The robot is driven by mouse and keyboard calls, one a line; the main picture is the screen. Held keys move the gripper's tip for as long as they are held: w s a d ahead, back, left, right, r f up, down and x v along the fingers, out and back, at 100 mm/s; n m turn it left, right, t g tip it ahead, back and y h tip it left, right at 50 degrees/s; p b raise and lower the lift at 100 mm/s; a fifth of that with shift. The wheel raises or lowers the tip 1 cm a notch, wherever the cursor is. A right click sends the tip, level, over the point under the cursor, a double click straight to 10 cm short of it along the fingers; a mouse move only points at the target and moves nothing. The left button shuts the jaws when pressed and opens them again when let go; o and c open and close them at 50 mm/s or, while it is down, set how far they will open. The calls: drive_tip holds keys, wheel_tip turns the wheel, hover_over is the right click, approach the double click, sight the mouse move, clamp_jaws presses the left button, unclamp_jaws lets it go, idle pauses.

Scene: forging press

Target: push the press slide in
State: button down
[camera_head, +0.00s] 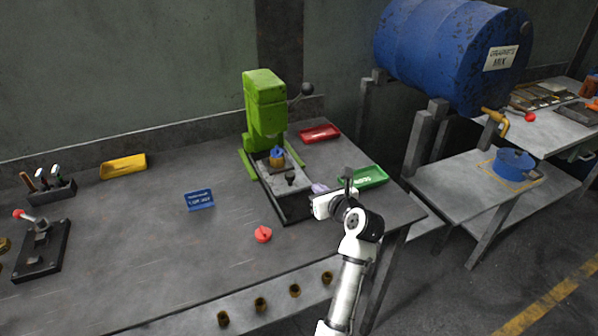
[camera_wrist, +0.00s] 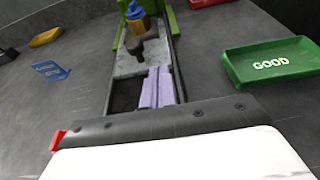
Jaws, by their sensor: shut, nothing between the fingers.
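The green press (camera_head: 265,108) stands at the back of the grey table. Its grey slide (camera_head: 297,185) sticks out toward the front between dark rails, with a dark knob (camera_head: 291,177) near its front. A brass piece with a blue top (camera_head: 277,157) sits on the slide, close to the press. In the wrist view the slide (camera_wrist: 128,66) lies beyond my fingers. My gripper (camera_head: 319,188) is by the front right of the slide. Its lilac fingers (camera_wrist: 157,88) are together and empty, pointing toward the slide's front edge; I cannot tell whether they touch it.
A green GOOD tray (camera_head: 364,177) lies right of the slide, and a red tray (camera_head: 320,133) behind it. A red object (camera_head: 263,234) and a blue sign (camera_head: 200,200) are to the left. The table's middle is mostly clear.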

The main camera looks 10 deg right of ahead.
sight(299, 176)
drive_tip(key=p+x, duration=0.1)
drive_tip(key=x, duration=0.3)
drive_tip(key=p+x, duration=0.1)
drive_tip(key=x, duration=0.4)
drive_tip(key=r+p+x, duration=0.1)
drive_tip(key=x, duration=0.3)
drive_tip(key=shift+w+a+p, duration=0.1)
drive_tip(key=shift+w+p, duration=0.2)
drive_tip(key=shift+w, duration=0.15)
